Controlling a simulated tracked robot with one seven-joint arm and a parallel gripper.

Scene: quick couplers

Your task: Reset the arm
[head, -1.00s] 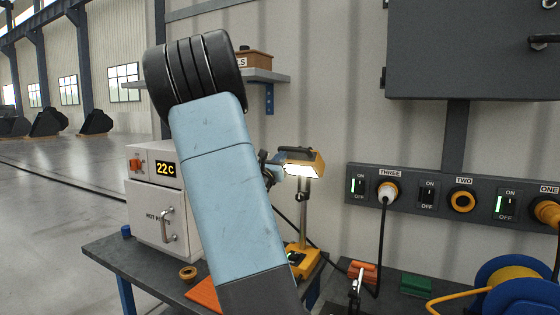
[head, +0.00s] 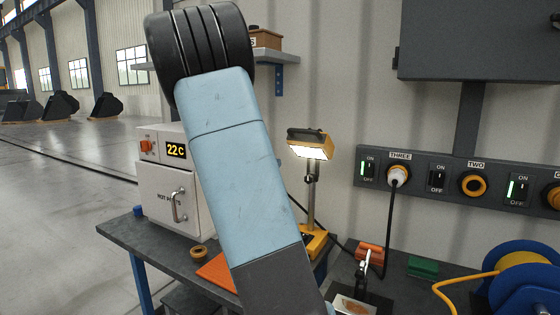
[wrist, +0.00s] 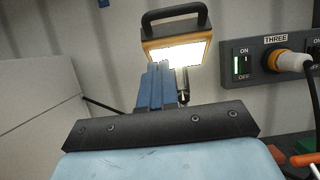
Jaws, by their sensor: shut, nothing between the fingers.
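My arm (head: 235,160) rises across the middle of the head view and hides my gripper there. In the wrist view my gripper (wrist: 156,85) shows as blue fingers, closed together with nothing between them, in front of the work lamp. The yellow work lamp (head: 310,146) is lit and stands on a post on the bench; it also shows in the wrist view (wrist: 176,52). A plug (head: 398,175) with a black cable sits in socket THREE. Socket TWO (head: 473,186) is empty.
A dark workbench (head: 125,246) carries a white oven box (head: 168,195) reading 22C, a tape roll (head: 198,252), orange and green blocks (head: 423,266) and a blue cable reel (head: 520,290). A grey cabinet (head: 470,40) hangs upper right. Open floor lies left.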

